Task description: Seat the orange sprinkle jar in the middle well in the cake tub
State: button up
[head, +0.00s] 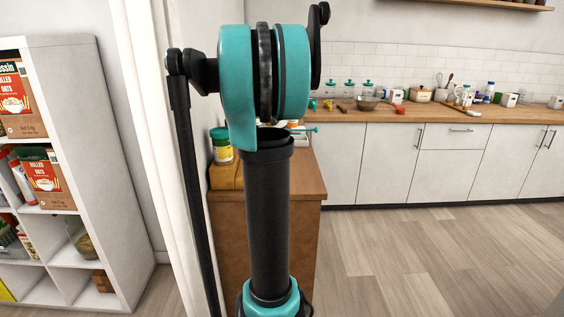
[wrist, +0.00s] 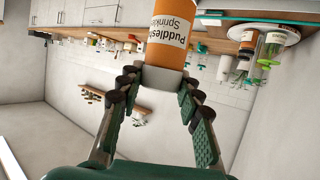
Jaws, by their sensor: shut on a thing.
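In the wrist view the picture is upside down. My gripper (wrist: 163,82) is shut on the orange sprinkle jar (wrist: 172,30), gripping its grey end. The jar has an orange body with a white label. Its far end is cut off by the frame's top edge. The jar is held in the air, apart from any surface. I cannot make out the cake tub or its middle well for certain in either view. In the head view my own arm covers much of the wooden cabinet's top, and my gripper is hidden.
A wooden cabinet (head: 310,180) stands beside the wall, with a green-lidded jar (head: 221,146) at its left. A round white holder (wrist: 283,32) with jars is right in the wrist view. A long counter (head: 500,116) with kitchenware runs behind. White shelves (head: 85,120) stand left.

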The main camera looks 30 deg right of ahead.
notch_tip(320, 180, down, 20)
jog(key=shift+r, duration=0.2)
dwell(0.4)
jog(key=o, duration=1.2)
jog(key=shift+f, duration=0.1)
jog(key=shift+c, duration=0.2)
